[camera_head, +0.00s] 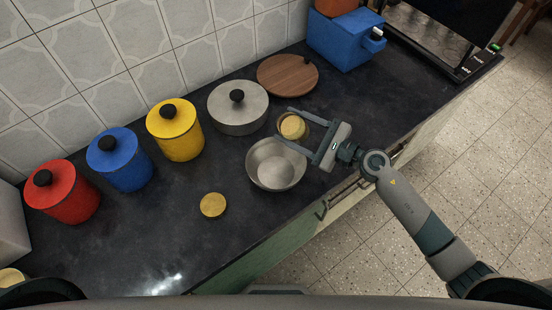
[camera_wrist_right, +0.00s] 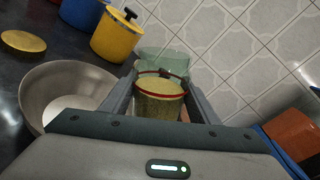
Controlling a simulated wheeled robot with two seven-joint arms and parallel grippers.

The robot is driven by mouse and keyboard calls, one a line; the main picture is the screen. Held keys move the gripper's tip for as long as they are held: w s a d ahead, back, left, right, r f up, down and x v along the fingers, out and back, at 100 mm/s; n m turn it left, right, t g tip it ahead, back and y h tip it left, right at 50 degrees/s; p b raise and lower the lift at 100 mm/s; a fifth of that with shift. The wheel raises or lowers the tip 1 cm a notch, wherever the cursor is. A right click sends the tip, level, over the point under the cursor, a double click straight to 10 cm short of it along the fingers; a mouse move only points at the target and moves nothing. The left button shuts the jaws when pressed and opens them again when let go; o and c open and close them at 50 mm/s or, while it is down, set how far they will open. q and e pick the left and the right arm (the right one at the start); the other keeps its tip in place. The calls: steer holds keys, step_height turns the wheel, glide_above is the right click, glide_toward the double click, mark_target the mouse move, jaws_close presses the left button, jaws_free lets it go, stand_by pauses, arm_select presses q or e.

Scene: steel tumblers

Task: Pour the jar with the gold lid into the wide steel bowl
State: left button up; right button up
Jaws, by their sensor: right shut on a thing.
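The jar (camera_head: 292,127) is between the fingers of my right gripper (camera_head: 293,126), just beyond the wide steel bowl (camera_head: 260,153). My right gripper is shut on the jar. In the right wrist view the jar (camera_wrist_right: 160,106) looks like clear glass with yellowish contents and appears roughly upright. The bowl (camera_wrist_right: 38,88) is to its left there, with a paler bottom. A gold lid (camera_head: 213,205) lies flat on the counter, apart from the jar; it also shows in the right wrist view (camera_wrist_right: 22,41). My left gripper is not in view.
Red (camera_head: 68,195), blue (camera_head: 121,163) and yellow (camera_head: 178,132) canisters and a grey lidded pot (camera_head: 238,112) line the wall. A round wooden board (camera_head: 287,76) and a blue box (camera_head: 344,42) stand behind. The counter left of the gold lid is clear.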

steer(key=shift+s+a+r+n, duration=0.1)
steer(key=shift+r+n, duration=0.1)
steer(key=shift+n, duration=0.1)
